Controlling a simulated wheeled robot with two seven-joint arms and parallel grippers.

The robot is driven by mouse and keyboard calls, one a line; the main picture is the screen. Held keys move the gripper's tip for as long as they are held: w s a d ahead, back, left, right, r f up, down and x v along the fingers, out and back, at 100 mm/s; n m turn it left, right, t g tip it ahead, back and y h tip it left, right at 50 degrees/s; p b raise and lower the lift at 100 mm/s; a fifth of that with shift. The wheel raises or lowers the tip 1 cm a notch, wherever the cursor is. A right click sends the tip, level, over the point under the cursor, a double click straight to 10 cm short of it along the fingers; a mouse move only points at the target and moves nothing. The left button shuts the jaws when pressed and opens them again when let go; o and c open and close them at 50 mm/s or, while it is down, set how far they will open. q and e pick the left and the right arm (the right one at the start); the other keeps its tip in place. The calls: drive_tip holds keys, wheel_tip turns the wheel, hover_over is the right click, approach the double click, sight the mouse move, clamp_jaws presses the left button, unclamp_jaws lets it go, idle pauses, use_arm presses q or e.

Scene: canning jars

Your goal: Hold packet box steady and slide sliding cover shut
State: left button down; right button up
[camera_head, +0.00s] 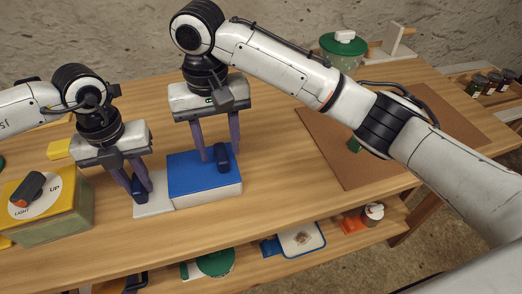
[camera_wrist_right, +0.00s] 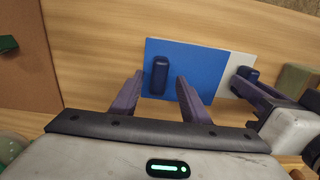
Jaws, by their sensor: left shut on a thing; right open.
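The packet box (camera_head: 208,192) is a white box on the bench, with a blue sliding cover (camera_head: 190,175) on top. A dark blue knob (camera_head: 221,155) stands on the cover; it also shows in the right wrist view (camera_wrist_right: 159,75). A lower white part (camera_head: 155,207) reaches left of the cover and bears a second dark knob (camera_head: 139,190). My left gripper (camera_head: 138,198) is shut on that second knob. My right gripper (camera_head: 217,157) is open above the cover, its fingers on either side of the cover's knob with gaps; whether they touch the cover I cannot tell.
A yellow-topped box (camera_head: 55,215) with a round dial stands close on the left. A brown mat (camera_head: 345,165) lies to the right, with a green-lidded pot (camera_head: 343,45) behind. A lower shelf (camera_head: 255,262) holds several items. Bare wood lies between box and mat.

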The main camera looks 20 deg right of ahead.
wheel_tip(320, 180, up, 10)
idle(0.3)
drive_tip(key=shift+r, duration=0.1)
use_arm(q)
drive_tip(key=c, duration=1.5)
unclamp_jaws()
drive_tip(key=shift+r, duration=0.1)
